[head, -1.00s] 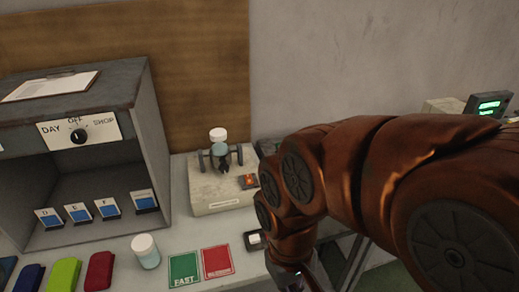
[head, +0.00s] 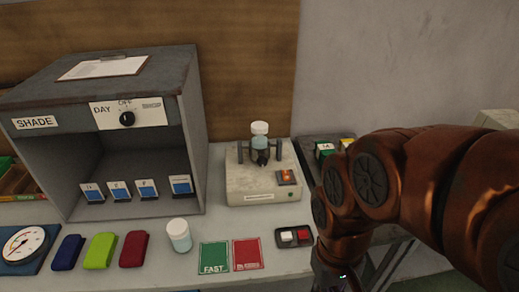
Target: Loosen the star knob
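A pale device (head: 262,187) stands on the bench, right of the grey cabinet. A white-capped bottle (head: 260,136) is upright between two dark posts on top of it. A small dark knob-like part (head: 262,158) sits in front of the bottle; it may be the star knob, but its shape is too small to tell. My orange arm comes in from the right, and its wrist hangs at the bottom edge, right of and nearer than the device. My gripper's fingers are below the frame, so their state is hidden.
The device has a lit orange switch (head: 287,177). In front lie a green card (head: 214,257), a red card (head: 248,254) and a two-button box (head: 294,238). A loose white-capped bottle (head: 179,236) stands left of the cards. The grey cabinet (head: 190,130) rises at left.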

